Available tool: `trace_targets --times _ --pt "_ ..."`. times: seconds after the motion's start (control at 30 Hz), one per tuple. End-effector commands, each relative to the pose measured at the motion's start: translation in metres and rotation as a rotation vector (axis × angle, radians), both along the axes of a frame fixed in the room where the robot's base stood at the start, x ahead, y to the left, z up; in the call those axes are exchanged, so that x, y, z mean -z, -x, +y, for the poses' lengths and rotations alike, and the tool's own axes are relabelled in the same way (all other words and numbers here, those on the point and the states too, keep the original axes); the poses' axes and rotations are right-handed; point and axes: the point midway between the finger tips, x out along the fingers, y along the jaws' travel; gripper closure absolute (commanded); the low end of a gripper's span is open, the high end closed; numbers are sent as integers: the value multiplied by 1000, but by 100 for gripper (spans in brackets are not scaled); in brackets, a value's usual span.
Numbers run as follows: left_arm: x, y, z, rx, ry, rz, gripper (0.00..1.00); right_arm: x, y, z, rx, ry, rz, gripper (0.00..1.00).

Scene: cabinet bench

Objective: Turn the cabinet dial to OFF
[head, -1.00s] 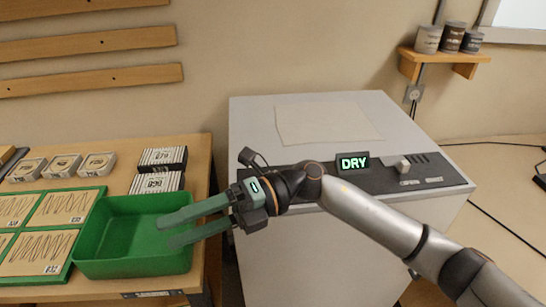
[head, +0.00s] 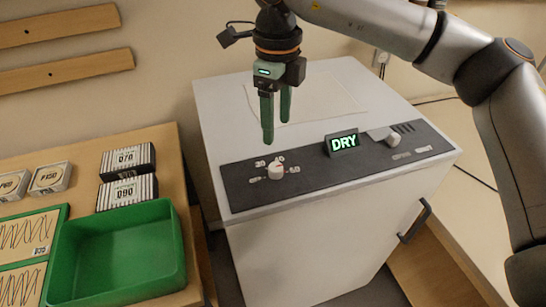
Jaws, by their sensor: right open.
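The white cabinet (head: 300,240) has a dark control panel (head: 320,176) on its top. A lit display (head: 343,143) reads DRY in green. My right gripper (head: 276,130) points down just above and behind the dial in the picture. Its green fingers are open and empty, and they look apart from the dial. My left gripper is not in view.
A dark handle (head: 414,221) sticks out from the cabinet front. A wooden bench at left holds a green bin (head: 118,255) and striped boxes (head: 127,162). A paper sheet (head: 325,100) lies on the cabinet top.

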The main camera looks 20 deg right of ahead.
Motion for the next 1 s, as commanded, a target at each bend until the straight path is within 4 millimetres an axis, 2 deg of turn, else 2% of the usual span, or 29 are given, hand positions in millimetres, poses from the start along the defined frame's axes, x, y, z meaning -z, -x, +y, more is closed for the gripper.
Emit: trace_targets --times 0.3,0.5,0.7,0.93,1.0 --pt "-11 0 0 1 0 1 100 65 1 0 -3 -3 6 31" --pt "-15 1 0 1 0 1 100 95 1 1 -2 -3 4 31" --pt "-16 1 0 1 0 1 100 106 1 1 -2 -5 2 31" --pt "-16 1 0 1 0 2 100 107 1 1 -2 -5 2 31" --pt "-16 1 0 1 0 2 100 107 1 1 -2 -5 2 37"
